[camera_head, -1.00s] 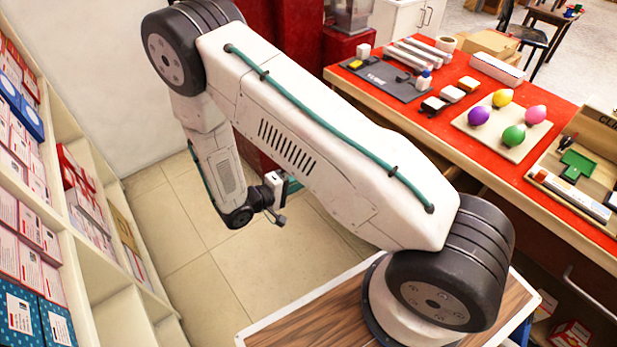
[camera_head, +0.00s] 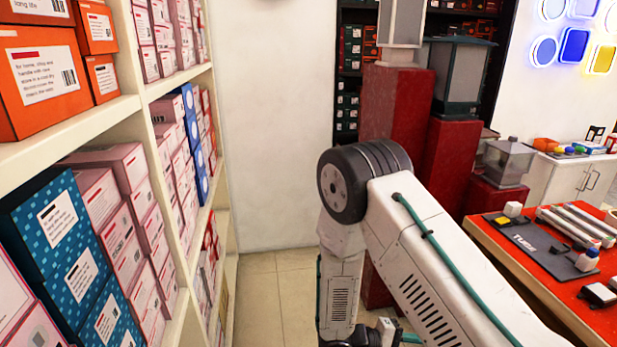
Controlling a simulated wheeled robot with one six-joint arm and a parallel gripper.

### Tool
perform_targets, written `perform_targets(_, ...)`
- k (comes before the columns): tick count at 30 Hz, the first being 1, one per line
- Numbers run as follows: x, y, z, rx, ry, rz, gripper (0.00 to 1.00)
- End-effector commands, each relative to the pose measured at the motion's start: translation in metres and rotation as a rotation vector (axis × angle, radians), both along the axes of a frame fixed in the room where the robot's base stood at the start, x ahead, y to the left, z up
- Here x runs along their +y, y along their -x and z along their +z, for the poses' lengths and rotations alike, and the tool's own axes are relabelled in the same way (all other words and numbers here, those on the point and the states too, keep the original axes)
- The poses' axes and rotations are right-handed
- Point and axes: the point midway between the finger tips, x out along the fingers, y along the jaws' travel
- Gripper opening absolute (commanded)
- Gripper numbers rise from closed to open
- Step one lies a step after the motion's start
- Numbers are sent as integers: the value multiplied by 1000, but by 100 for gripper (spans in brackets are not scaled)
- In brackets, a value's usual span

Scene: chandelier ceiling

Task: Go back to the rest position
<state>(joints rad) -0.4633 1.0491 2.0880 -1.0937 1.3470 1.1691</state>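My arm rises from the lower right to a black elbow joint, and its forearm hangs straight down from there. My gripper (camera_head: 390,332) shows only in part at the bottom edge of the head view, beside the lower end of the forearm. Its fingers are cut off or too small to tell whether they are open or shut. I see nothing held in the visible part.
A tall white shelf (camera_head: 110,122) full of boxes stands close on the left. A red-topped table (camera_head: 545,265) with a grey mat (camera_head: 545,245) and tools is on the right. Red pedestals (camera_head: 395,110) with lanterns stand behind the arm. Tiled floor (camera_head: 275,300) is free between.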

Motion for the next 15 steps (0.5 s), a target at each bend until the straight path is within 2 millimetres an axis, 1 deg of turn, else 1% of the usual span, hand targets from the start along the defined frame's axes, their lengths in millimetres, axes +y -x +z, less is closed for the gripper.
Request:
perform_targets(1,0,6,14,46,-19,-34,25)
perform_targets(6,1,26,53,168,-102,-143,25)
perform_targets(15,3,56,130,278,-338,-297,25)
